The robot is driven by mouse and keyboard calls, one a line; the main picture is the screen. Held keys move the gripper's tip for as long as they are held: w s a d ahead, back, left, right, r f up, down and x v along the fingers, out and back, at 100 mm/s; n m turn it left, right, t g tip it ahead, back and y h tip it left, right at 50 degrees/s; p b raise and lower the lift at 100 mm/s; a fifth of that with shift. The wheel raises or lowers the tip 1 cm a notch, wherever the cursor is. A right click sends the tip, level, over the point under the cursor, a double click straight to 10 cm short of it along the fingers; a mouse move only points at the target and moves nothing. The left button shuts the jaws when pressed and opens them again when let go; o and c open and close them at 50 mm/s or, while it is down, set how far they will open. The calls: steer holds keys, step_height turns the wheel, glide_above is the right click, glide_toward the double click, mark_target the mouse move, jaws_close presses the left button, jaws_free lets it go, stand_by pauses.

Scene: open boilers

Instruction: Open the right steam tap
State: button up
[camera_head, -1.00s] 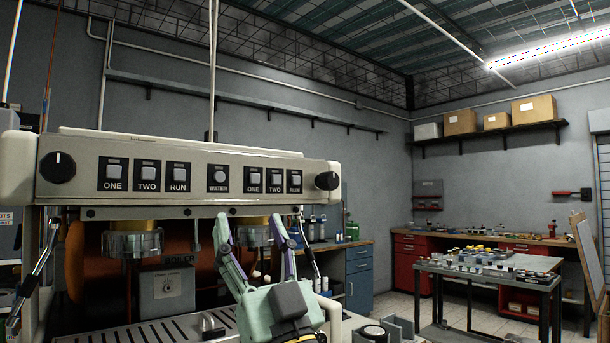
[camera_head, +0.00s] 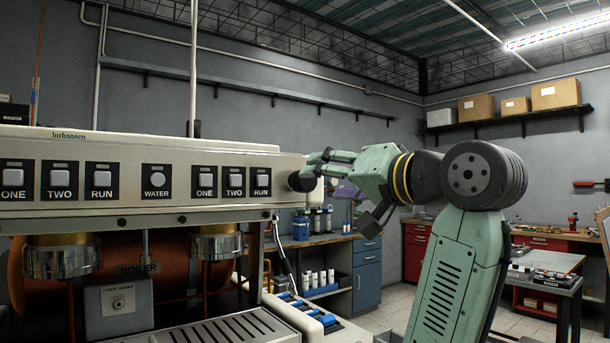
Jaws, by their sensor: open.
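The right steam tap is a black round knob (camera_head: 301,181) at the right end of the machine's cream front panel (camera_head: 140,213). My gripper (camera_head: 315,164) is at this knob, coming from the right, with its green fingers pointing left. The gripper is open. Its fingertips overlap the knob's upper right part in the picture and hide some of it. I cannot tell whether they touch it or reach around it. The knob's pointer mark cannot be made out. The left knob is not in view.
The panel carries a row of labelled buttons (camera_head: 155,181). Below are two brew heads (camera_head: 57,260), a boiler box (camera_head: 118,301) and a drip grate (camera_head: 220,330). A thin steam wand (camera_head: 284,252) hangs below the right end. A blue cabinet (camera_head: 366,280) stands behind.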

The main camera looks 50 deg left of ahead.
mark_target(310, 180)
steer(key=a, duration=0.2)
steer(key=a+p, duration=0.1)
steer(key=a, duration=0.2)
steer(key=a+p, duration=0.1)
steer(key=a, duration=0.1)
steer(key=shift+w+a, duration=0.25)
steer(key=shift+w, duration=0.1)
steer(key=shift+c, duration=0.4)
steer(key=c, duration=1.1)
